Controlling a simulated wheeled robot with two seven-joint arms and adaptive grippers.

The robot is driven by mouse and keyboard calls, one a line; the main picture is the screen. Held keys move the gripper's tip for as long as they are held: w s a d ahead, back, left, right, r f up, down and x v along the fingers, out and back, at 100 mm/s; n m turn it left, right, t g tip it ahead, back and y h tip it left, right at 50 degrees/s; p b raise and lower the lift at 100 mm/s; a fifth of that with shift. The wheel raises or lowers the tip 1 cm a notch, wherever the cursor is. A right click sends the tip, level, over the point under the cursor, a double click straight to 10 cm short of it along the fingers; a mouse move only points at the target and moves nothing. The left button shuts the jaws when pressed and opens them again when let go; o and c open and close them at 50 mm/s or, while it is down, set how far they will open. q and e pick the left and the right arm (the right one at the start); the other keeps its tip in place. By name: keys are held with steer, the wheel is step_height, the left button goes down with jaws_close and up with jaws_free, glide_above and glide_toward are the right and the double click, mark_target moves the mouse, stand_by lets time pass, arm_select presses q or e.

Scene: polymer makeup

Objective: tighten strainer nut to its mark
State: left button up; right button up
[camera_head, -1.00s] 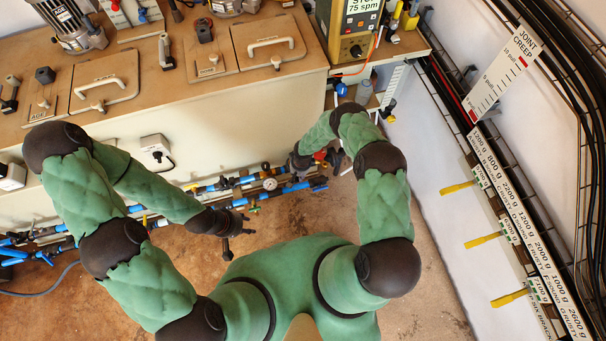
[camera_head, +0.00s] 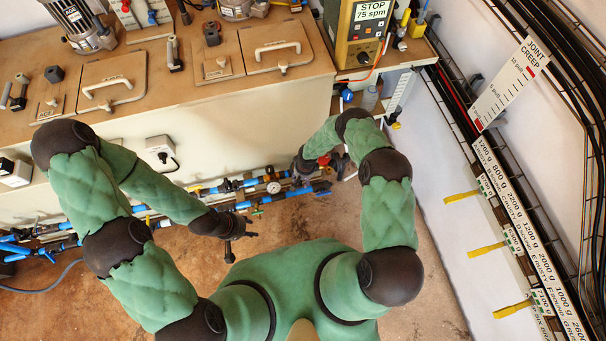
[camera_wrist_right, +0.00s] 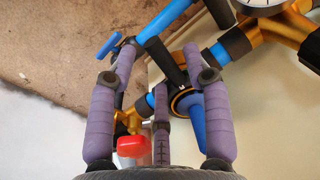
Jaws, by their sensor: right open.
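My right gripper (camera_head: 338,163) is at the right end of the blue pipe run in the head view. In the right wrist view my right gripper (camera_wrist_right: 160,70) has its purple fingers spread open around a dark fitting. A fitting with a gold ring (camera_wrist_right: 187,102) and a blue body (camera_wrist_right: 196,128) sits between the middle and right fingers. I cannot tell whether it is the strainer nut, nor whether a finger touches it.
A red knob (camera_wrist_right: 131,146) on a brass valve is beside the left finger. A gauge (camera_head: 273,187) sits on the pipes. The white-fronted bench (camera_head: 240,120) stands behind them. A wall with yellow-handled tools (camera_head: 461,197) and a joint creep scale (camera_head: 505,80) is at right.

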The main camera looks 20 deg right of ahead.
step_height(320, 180, up, 12)
steer(key=d, duration=0.1)
steer(key=shift+s+f, duration=0.15)
steer(key=shift+f, duration=0.1)
steer(key=shift+d, duration=0.1)
stand_by(0.4)
